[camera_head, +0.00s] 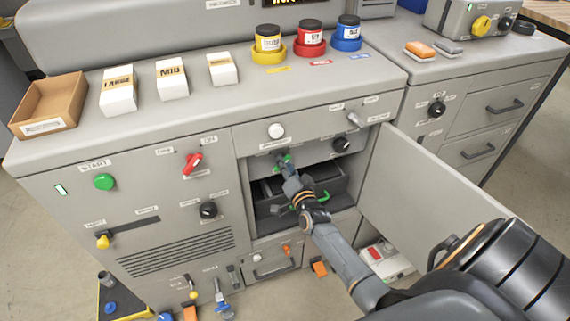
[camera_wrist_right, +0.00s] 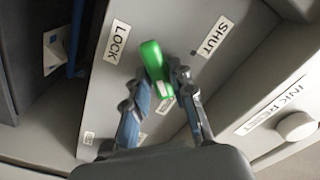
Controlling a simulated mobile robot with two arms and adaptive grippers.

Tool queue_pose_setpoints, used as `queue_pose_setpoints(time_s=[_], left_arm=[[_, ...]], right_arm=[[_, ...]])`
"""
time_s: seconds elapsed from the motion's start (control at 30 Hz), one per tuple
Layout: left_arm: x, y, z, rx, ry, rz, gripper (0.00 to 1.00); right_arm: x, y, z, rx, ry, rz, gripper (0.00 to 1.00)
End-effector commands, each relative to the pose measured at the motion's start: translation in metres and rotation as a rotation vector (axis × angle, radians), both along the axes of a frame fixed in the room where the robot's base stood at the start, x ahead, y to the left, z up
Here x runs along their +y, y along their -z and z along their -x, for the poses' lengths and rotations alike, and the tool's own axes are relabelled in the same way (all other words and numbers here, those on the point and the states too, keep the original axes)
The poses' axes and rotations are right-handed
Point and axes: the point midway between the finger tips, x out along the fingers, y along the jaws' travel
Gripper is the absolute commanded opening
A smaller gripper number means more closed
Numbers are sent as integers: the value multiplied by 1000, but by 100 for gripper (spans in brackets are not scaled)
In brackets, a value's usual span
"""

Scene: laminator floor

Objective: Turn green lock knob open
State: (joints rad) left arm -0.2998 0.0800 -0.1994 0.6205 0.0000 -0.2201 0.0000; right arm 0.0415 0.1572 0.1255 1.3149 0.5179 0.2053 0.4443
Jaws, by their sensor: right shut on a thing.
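The green lock knob (camera_wrist_right: 155,66) shows in the right wrist view as a bar-shaped handle on a grey panel, between a LOCK label (camera_wrist_right: 118,42) and a SHUT label (camera_wrist_right: 215,37). My right gripper (camera_wrist_right: 160,82) is shut on the knob, with a finger on each side of it. In the head view the green knob (camera_head: 283,160) sits at the top of the open compartment, and my right gripper (camera_head: 287,170) reaches it from below and partly hides it. My left gripper is not in view.
An open grey door (camera_head: 425,185) stands right of the compartment, close to my right arm. A drawer with a green handle (camera_head: 309,198) lies below the knob. A white INK RESET button (camera_wrist_right: 296,126) is beside the panel. Three ink jars (camera_head: 309,35) stand on top.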

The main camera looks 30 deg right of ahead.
Motion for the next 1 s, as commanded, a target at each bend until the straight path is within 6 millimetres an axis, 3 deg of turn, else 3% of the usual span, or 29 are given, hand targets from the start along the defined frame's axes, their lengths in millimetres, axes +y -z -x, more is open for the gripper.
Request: queue_pose_setpoints(time_s=[0.07, 0.1, 0.2, 0.57, 0.67, 1.0], left_arm=[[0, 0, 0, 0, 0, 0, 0], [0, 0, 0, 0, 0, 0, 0], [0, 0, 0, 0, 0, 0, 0], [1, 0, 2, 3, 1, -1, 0], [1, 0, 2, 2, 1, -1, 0], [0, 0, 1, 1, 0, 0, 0]], right_arm=[[0, 1, 0, 1, 0, -1, 0], [0, 1, 0, 1, 0, 0, 32], [0, 0, 0, 1, 0, 0, 47], [1, 1, 5, 2, 0, 1, 47], [5, 2, 17, 3, 0, -1, 47], [21, 2, 86, 4, 1, 1, 47]])
